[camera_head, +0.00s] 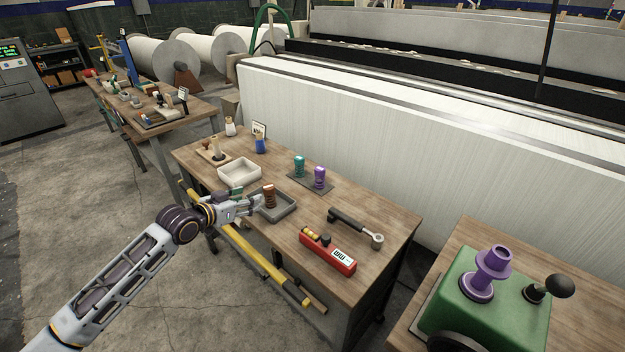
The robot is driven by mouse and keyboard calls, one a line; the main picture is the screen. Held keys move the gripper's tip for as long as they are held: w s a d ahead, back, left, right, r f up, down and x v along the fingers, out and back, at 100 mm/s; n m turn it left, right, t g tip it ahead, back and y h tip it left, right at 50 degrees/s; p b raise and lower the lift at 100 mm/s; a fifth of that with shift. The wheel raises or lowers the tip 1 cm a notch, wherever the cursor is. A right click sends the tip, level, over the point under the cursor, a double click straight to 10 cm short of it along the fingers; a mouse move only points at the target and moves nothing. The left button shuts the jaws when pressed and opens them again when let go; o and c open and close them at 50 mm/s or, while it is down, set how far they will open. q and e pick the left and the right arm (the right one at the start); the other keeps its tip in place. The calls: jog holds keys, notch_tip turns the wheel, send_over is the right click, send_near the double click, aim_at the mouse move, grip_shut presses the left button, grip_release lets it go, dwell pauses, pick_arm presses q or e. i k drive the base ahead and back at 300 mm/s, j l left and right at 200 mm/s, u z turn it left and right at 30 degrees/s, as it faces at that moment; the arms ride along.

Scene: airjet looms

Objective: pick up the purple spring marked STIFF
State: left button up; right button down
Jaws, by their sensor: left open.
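A purple spring (320,177) stands upright on a dark pad (309,184) on the wooden table, to the right of a teal spring (299,166). No STIFF marking is legible at this size. My left gripper (259,203) is open over the near left side of a grey tray (284,208), beside a brown spring (269,194) standing there. I cannot tell whether its fingers touch the brown spring. The gripper is apart from the purple spring, to its left and nearer. My right gripper is not in view.
A white tray (239,172), a blue cone (260,145), a wrench (354,226) and a red box (327,253) share the table (385,205). A green device (480,318) with a purple spool stands at lower right.

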aim_at(319, 171)
jog(key=i+j+z, duration=0.1)
jog(key=z, duration=0.25)
jog(key=i+j+z, duration=0.1)
jog(key=z, duration=0.3)
jog(key=j+z, duration=0.35)
jog(key=i+l, duration=0.05)
jog(key=l, duration=0.05)
